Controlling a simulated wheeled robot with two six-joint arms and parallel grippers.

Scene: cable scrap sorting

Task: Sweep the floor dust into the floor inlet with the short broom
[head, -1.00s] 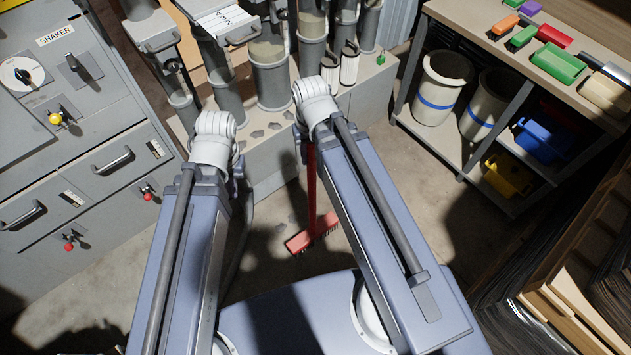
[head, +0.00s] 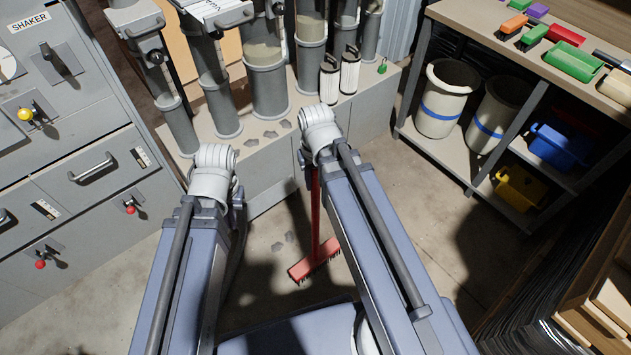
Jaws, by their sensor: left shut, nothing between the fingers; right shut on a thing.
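The short broom has a red handle (head: 315,215) and a red head (head: 315,262) with dark bristles, which is at the floor between my arms. My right gripper (head: 304,168) is mostly hidden behind its own wrist; it is shut on the upper part of the broom handle. My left gripper (head: 239,196) is mostly hidden behind its arm, left of the broom, shut and empty. Small grey dust patches (head: 277,246) lie on the floor left of the broom head. I cannot make out the floor inlet.
A grey plinth (head: 270,190) with upright tubes (head: 265,85) stands ahead. The grey shaker cabinet (head: 90,230) is on the left. Open concrete floor (head: 410,200) lies between.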

